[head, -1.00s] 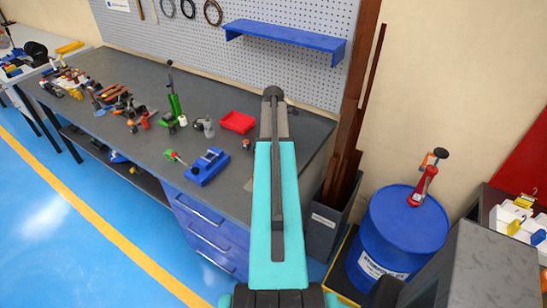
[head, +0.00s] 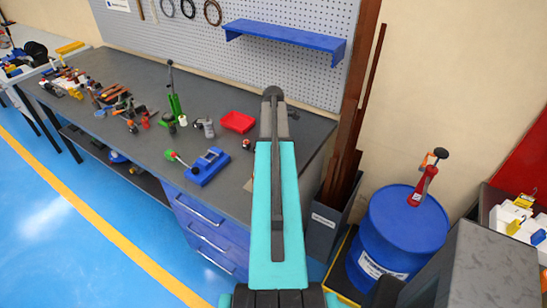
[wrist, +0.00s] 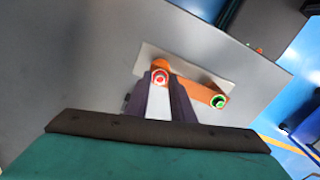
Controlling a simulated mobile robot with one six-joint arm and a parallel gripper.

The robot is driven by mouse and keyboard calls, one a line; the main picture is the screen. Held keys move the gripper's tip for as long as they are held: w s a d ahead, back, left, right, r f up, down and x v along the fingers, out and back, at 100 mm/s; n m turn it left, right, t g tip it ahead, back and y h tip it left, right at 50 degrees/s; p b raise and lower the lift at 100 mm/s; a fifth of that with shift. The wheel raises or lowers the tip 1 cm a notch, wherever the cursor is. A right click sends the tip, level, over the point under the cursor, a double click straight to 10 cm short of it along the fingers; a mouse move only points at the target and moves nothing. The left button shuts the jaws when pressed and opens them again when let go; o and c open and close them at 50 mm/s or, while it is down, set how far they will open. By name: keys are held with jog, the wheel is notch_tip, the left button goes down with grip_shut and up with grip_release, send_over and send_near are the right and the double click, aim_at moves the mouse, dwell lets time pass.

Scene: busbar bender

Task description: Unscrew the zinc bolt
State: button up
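In the wrist view, my gripper (wrist: 160,88) has two dark purple fingers with a gap between them. An orange copper-coloured piece (wrist: 189,84) lies past the fingertips on a pale sheet (wrist: 212,65). One end with a red ring and a bright centre (wrist: 159,77) shows between the fingertips. The other end carries a green ring (wrist: 219,101), to the right of the fingers. I cannot tell whether the fingers touch the red-ringed end, or which of these is the zinc bolt. In the head view, my arm hides the gripper and this piece.
The workbench (head: 140,75) holds a blue vise-like tool (head: 208,166), a red tray (head: 238,122) and a green upright tool (head: 174,95). Several hand tools crowd its left end. A blue drum (head: 398,235) with a red pump stands to the right. A pegboard (head: 290,70) backs the bench.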

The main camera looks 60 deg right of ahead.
jog(key=shift+m, duration=2.4)
jog(key=shift+m, duration=0.5)
grip_shut()
